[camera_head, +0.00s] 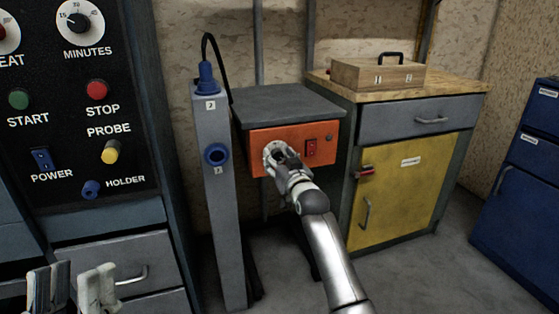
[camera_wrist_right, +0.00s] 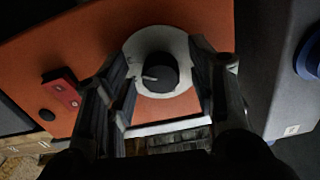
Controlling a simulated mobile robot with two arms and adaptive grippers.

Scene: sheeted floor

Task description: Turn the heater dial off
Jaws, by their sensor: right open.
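The heater is an orange-fronted box (camera_head: 318,134) with a dark top, in the middle of the head view. Its dial, a black knob on a round white plate, shows in the right wrist view (camera_wrist_right: 158,73). The knob's white mark points left in that view. In the head view my right gripper (camera_head: 281,156) hides most of the dial. My right gripper (camera_wrist_right: 166,78) is open, with one finger on each side of the dial; I cannot tell whether either touches the knob. My left gripper (camera_head: 73,287) is low at the left, empty, its fingers apart.
A red switch (camera_head: 311,148) sits right of the dial. A grey post (camera_head: 218,210) with blue connectors stands left of the heater. A yellow-door cabinet (camera_head: 405,190) bearing a wooden box (camera_head: 378,75) is to the right. A black control panel (camera_head: 75,125) fills the left.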

